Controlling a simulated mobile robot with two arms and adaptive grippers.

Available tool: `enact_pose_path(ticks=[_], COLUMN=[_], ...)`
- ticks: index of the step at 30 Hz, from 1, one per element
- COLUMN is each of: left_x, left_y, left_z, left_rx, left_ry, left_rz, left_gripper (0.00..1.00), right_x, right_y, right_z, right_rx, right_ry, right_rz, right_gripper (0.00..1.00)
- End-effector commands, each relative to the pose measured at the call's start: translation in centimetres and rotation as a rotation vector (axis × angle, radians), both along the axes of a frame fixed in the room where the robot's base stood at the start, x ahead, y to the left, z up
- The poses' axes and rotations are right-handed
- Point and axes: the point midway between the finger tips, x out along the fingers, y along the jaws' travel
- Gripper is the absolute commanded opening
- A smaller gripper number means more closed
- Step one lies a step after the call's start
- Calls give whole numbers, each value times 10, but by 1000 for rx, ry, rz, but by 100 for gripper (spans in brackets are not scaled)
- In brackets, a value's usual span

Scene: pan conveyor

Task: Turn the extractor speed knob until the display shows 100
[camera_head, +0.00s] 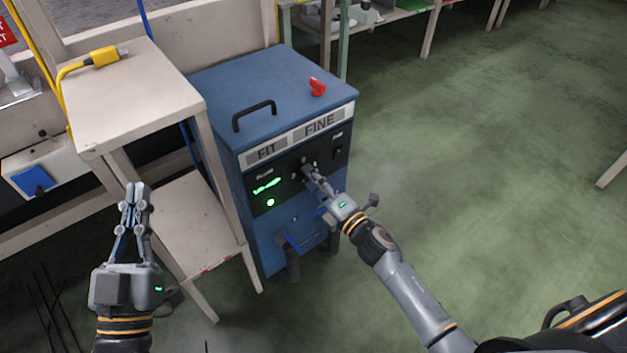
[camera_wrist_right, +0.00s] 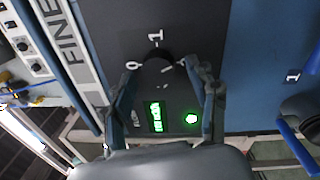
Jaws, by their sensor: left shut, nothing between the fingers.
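The extractor is a blue cabinet (camera_head: 262,84) with a black control panel. Its green display (camera_head: 267,186) is lit, but I cannot read the number; it also shows in the right wrist view (camera_wrist_right: 155,117). The dark speed knob (camera_wrist_right: 158,60) sits on the panel, with white marks around it. My right gripper (camera_head: 307,172) is at the knob, and its fingers lie on either side of it in the right wrist view. I cannot tell whether they touch it. My left gripper (camera_head: 137,188) is shut and empty, in front of the cream stand.
A cream stand (camera_head: 135,90) holding a yellow connector (camera_head: 105,57) stands left of the cabinet. A black handle (camera_head: 254,115) and a red object (camera_head: 317,87) are on the cabinet's top. A green round light (camera_head: 270,202) glows below the display. Green floor on the right is clear.

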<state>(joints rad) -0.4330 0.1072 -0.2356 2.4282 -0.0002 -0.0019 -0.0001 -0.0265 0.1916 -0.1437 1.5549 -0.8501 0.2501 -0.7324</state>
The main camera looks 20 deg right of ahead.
Motion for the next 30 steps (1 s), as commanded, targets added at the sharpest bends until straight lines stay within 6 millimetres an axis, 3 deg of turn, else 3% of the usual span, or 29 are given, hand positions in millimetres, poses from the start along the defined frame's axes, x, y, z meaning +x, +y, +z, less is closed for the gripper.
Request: enact_pose_path(ticks=[8, 21, 30], left_x=[0, 0, 0], left_y=[1, 0, 0], left_z=[1, 0, 0], left_rx=[-1, -1, 0], left_ry=[-1, -1, 0], left_rz=[1, 1, 1], left_gripper=[0, 0, 0], right_x=[-11, -93, -112], right_y=[-5, -34, -41], right_z=[-1, -7, -7], right_rx=[1, 0, 0], right_ry=[1, 3, 0], right_rz=[-1, -2, 0], right_gripper=[58, 58, 58])
